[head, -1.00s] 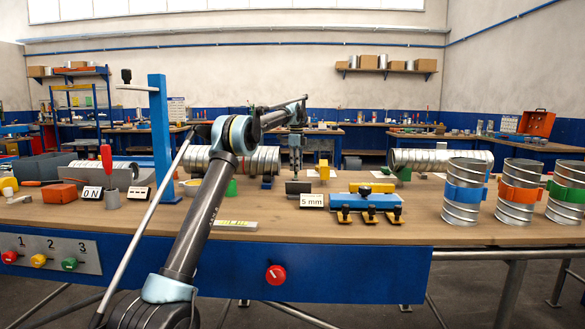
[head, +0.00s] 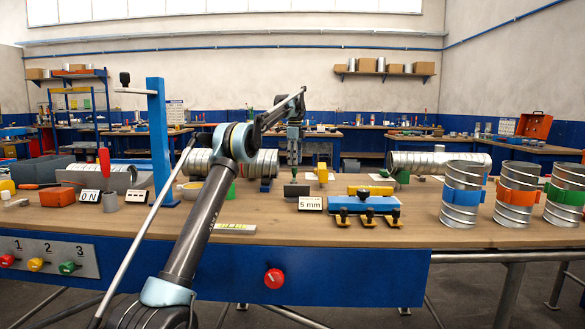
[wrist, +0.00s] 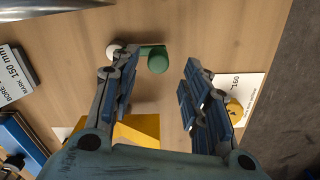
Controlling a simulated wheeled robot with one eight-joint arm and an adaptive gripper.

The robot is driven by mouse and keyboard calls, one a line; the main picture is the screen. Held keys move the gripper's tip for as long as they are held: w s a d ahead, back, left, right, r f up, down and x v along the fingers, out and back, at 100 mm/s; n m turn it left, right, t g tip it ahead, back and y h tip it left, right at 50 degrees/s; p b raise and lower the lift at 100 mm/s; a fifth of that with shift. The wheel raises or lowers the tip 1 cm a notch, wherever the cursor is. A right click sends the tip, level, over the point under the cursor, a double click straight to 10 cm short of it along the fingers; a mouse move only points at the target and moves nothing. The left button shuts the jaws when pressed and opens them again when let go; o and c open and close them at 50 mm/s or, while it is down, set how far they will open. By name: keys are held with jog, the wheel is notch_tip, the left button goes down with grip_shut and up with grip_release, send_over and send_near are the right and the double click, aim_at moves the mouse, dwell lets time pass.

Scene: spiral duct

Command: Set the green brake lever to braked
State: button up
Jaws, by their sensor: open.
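The green brake lever (wrist: 157,62) shows in the wrist view as a rounded green knob with a short green bar running left toward a pale ball. It lies between my finger tips in that picture, with space on both sides. I cannot tell how far the fingertips are above the knob.
A yellow block (wrist: 140,131) is beside the left finger in the wrist view, and a yellow knob (wrist: 235,107) on a white card is right of the right finger. A blue fixture (head: 362,205) stands right of the 5 mm sign (head: 311,203). Metal ducts (head: 430,163) lie behind.

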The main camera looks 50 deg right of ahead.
jog(key=shift+r, duration=1.4)
